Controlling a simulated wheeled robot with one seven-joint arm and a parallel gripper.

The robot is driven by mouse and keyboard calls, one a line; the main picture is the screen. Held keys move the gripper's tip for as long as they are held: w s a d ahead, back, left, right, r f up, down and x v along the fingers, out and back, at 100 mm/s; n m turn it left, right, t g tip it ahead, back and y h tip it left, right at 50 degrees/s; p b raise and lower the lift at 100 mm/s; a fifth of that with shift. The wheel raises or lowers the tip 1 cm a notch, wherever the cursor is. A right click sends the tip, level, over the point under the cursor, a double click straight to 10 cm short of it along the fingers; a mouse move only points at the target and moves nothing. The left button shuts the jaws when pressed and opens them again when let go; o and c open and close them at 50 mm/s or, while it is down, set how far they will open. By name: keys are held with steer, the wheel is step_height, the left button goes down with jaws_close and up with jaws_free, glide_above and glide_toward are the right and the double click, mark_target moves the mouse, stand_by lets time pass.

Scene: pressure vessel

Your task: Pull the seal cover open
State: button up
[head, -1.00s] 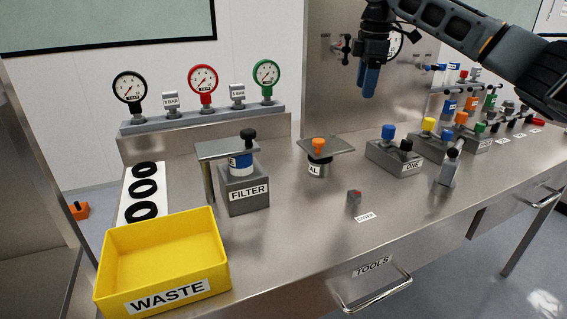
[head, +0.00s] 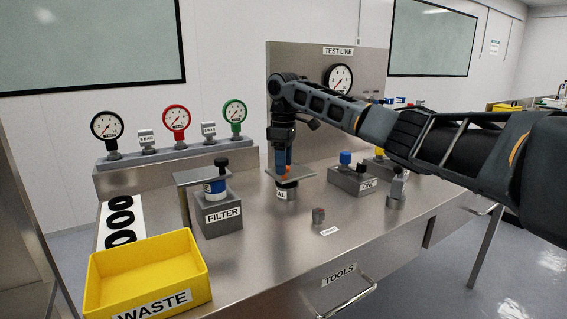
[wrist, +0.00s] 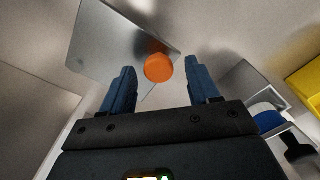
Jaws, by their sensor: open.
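The seal cover is a flat grey metal plate (head: 306,173) with an orange knob. It lies on a short post with a label (head: 282,195) of which only "AL" reads. In the wrist view the plate (wrist: 105,45) shows behind the round orange knob (wrist: 159,67). My gripper (head: 283,160) points down over the cover with its blue fingers at the knob. In the wrist view my gripper (wrist: 160,72) is open, one finger on each side of the knob, with gaps on both sides. The fingers partly hide the knob in the head view.
The FILTER block (head: 222,213) with its own plate stands left of the cover. The ONE block (head: 352,181) is to the right. A yellow WASTE bin (head: 145,270) stands front left.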

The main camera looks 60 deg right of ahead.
steer(key=shift+f, duration=0.25)
steer(key=shift+d, duration=0.1)
jaws_close()
stand_by(0.4)
